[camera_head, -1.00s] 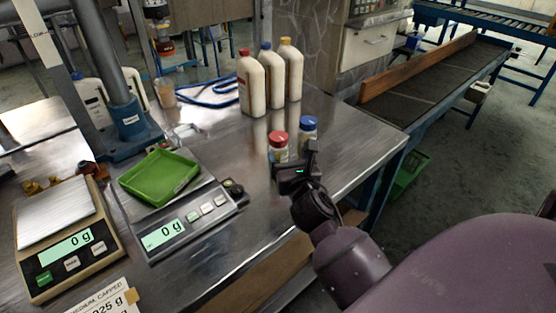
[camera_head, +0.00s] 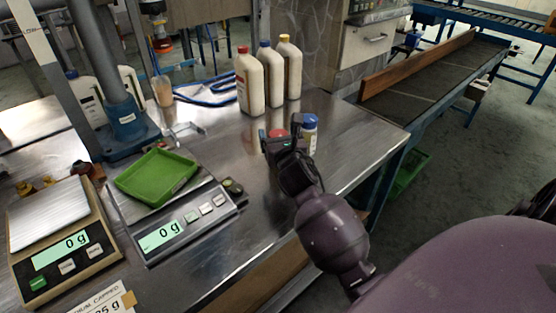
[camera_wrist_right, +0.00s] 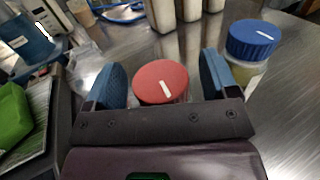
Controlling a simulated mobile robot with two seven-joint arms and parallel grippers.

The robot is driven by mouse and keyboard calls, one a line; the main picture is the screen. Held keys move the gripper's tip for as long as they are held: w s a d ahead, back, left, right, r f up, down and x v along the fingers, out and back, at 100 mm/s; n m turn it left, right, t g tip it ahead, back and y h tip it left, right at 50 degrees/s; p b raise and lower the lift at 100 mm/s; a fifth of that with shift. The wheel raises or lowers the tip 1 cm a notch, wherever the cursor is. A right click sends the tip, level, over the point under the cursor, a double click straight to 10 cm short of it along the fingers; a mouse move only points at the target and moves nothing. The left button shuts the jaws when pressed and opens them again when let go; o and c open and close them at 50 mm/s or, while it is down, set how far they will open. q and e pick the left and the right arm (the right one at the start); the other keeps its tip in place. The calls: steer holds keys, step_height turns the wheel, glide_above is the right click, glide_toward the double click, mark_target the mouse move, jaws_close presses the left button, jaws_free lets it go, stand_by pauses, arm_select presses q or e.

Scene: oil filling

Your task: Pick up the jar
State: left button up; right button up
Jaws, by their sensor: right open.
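Two small jars stand on the metal table. One has a red lid (camera_head: 279,133) and the other a blue lid (camera_head: 310,122). My right gripper (camera_head: 280,142) is at the red-lidded jar and hides most of its body in the head view. In the right wrist view the red lid (camera_wrist_right: 161,82) shows between the two blue fingers of my open right gripper (camera_wrist_right: 162,85), with a gap on each side. The blue-lidded jar (camera_wrist_right: 252,45) stands just outside the right finger. My left gripper is not in view.
Three white bottles (camera_head: 270,80) with red, blue and yellow caps stand behind the jars. A scale (camera_head: 184,228) with a green tray (camera_head: 156,176) and a second scale (camera_head: 62,245) stand to the left. The table's right edge is near.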

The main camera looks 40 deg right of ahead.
steer(key=c, duration=1.4)
steer(key=shift+o, duration=0.2)
